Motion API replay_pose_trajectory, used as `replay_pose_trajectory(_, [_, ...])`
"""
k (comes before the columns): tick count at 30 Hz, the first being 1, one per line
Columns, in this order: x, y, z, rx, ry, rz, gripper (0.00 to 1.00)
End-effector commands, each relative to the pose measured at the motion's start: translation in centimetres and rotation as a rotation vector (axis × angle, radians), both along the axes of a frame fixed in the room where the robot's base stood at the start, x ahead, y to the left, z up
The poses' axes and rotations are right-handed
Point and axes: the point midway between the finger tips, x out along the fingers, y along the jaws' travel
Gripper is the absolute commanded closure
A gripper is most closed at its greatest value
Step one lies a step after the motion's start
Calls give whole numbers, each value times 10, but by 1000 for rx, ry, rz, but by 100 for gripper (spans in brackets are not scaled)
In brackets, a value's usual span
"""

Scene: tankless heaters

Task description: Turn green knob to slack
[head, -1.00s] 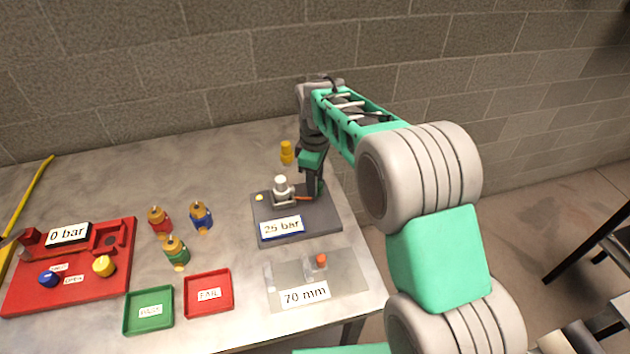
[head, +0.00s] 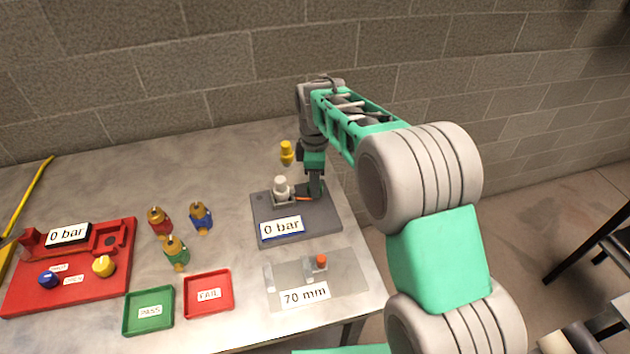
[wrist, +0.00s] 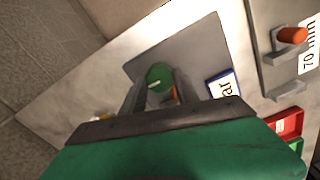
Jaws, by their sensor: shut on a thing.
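The green knob (wrist: 158,76) shows in the wrist view between the two fingers of my gripper (wrist: 159,92). It has a pale line across its top. My gripper is shut on it, and in the head view my gripper (head: 315,192) reaches down at the right part of the dark grey plate (head: 285,235), hiding most of the knob. A small orange part (head: 302,198) shows beside the fingers. The label on the plate (head: 282,227) reads "0 bar". A white-topped fitting (head: 281,186) stands on the plate just left of my gripper.
A yellow-topped part (head: 286,152) is behind the plate. A clear plate with a "70 mm" label (head: 305,295) lies in front. Left are red, blue and green brass-topped parts, green PASS (head: 148,328) and red FAIL (head: 209,308) trays, and a red fixture (head: 115,290).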

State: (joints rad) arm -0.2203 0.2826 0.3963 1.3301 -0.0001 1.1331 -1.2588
Motion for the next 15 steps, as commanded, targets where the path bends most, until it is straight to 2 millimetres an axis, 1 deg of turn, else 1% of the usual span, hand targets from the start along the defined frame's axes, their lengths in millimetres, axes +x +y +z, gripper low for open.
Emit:
replay_pose_trajectory(1, [1,0,1,1,-3,0,62])
replay_pose_trajectory(6, [1,0,1,1,-2,0,48])
replay_pose_trajectory(9, [0,0,1,1,-2,-1,41])
replay_pose_trajectory(15, [0,0,1,0,-1,-1,41])
